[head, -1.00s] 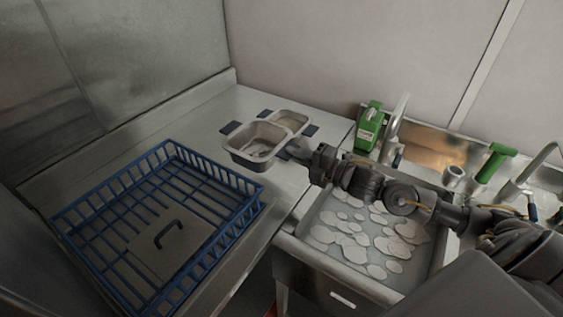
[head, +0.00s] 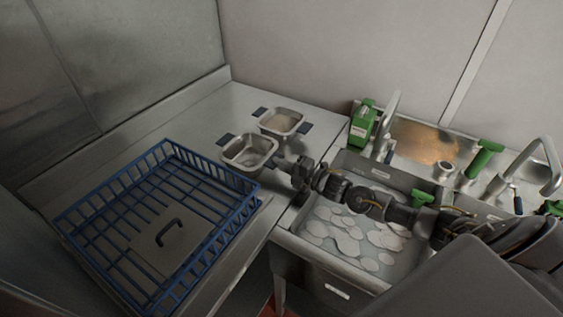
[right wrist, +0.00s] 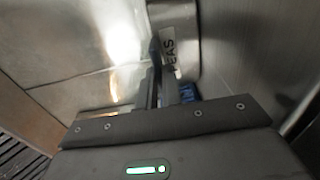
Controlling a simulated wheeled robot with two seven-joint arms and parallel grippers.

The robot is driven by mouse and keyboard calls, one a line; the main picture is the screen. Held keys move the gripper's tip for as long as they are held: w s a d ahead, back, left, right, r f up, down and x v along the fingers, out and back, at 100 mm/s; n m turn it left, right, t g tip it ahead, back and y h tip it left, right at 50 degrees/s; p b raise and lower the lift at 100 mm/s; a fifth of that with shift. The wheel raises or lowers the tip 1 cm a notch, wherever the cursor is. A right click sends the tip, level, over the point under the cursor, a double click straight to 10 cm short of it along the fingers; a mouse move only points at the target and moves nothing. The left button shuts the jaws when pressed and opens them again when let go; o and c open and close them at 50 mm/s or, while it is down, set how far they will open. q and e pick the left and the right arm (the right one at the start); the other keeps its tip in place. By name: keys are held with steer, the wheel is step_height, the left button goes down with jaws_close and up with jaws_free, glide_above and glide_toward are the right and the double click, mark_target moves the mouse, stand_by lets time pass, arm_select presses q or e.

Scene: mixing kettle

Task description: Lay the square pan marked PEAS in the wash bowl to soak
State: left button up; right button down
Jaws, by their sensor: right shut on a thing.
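The square steel pan marked PEAS (head: 236,151) is at the right end of the steel counter. It is upright, with dark side handles. My right gripper (head: 288,168) is shut on its right handle. In the right wrist view the PEAS label shows on the pan wall (right wrist: 178,50) just beyond the fingers. I cannot tell if the pan's base touches the counter. The wash bowl (head: 318,262) is the sink to the right, holding water with pale suds patches, partly hidden by my right arm. My left gripper is not in view.
A second steel pan (head: 282,122) with dark handles stands just behind. A blue wire rack (head: 215,240) with a flat handled lid (head: 160,245) is at the left. A green dispenser (head: 363,120) and taps (head: 548,165) line the sink's back. The counter behind the rack is clear.

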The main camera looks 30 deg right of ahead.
steer(key=shift+r, duration=0.1)
steer(key=c, duration=1.6)
jaws_free()
steer(key=shift+f, duration=0.2)
steer(key=shift+o, duration=0.2)
steer(key=shift+r, duration=0.2)
steer(key=b+v, duration=0.1)
steer(key=v, duration=0.4)
steer(key=b+v, duration=0.1)
steer(key=v, duration=0.4)
steer(key=shift+s+d+f+b, duration=0.15)
steer(key=shift+s+f+b, duration=0.1)
steer(key=shift+s+b, duration=0.1)
steer(key=shift+s+d+r, duration=0.15)
steer(key=shift+s+d, duration=0.2)
steer(key=shift+s, duration=0.2)
